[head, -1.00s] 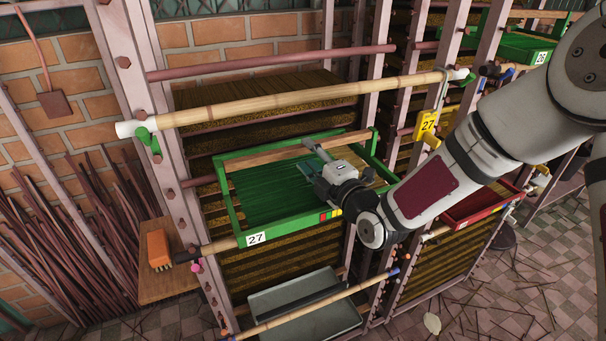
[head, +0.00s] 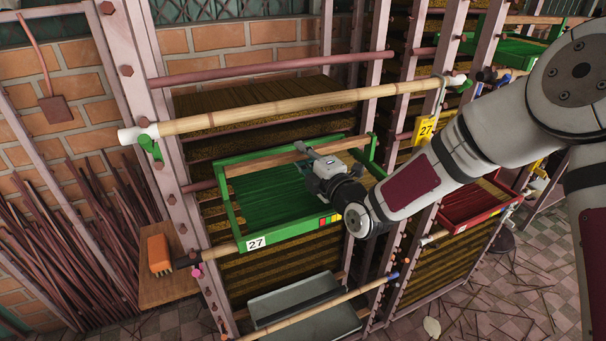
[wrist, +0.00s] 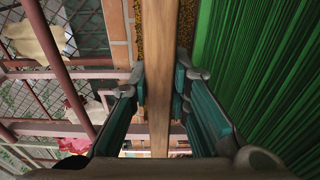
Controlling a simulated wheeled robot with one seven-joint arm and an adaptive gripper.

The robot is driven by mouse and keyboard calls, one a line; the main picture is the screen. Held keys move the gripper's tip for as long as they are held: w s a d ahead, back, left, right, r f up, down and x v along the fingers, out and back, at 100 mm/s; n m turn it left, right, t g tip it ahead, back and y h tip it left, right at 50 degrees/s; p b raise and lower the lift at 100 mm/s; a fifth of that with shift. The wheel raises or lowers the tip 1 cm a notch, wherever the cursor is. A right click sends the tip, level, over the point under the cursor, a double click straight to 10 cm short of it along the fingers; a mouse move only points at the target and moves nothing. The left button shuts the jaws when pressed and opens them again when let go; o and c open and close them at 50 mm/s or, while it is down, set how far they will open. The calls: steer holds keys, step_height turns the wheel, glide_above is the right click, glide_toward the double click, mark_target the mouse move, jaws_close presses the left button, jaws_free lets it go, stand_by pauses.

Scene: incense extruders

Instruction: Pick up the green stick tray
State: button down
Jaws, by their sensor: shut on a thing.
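The green stick tray (head: 290,233), with label 27, sits in the rack and holds green sticks (head: 262,200). A wooden handle bar (head: 255,162) spans it from side to side above the sticks. My gripper (head: 306,158) is at the middle of this bar. In the wrist view my gripper (wrist: 160,82) has one teal-padded finger on each side of the wooden bar (wrist: 158,30) and is shut on it. The green sticks (wrist: 265,80) show to the right there. In the head view my wrist hides part of the tray's right side.
A bamboo pole (head: 290,108) crosses the rack above and in front of the tray. A yellow 27 tag (head: 424,130) hangs to the right. A grey tray (head: 300,302) is below. A red tray (head: 478,207) stands at right, an orange brush (head: 158,254) at left.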

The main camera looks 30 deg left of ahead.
steer(key=shift+r, duration=0.15)
steer(key=shift+r, duration=0.85)
step_height(320, 180, up, 2)
steer(key=shift+b, duration=0.3)
steer(key=s+r+b+v, duration=0.1)
steer(key=v, duration=1.5)
steer(key=shift+a, duration=0.4)
steer(key=shift+s+r, duration=0.1)
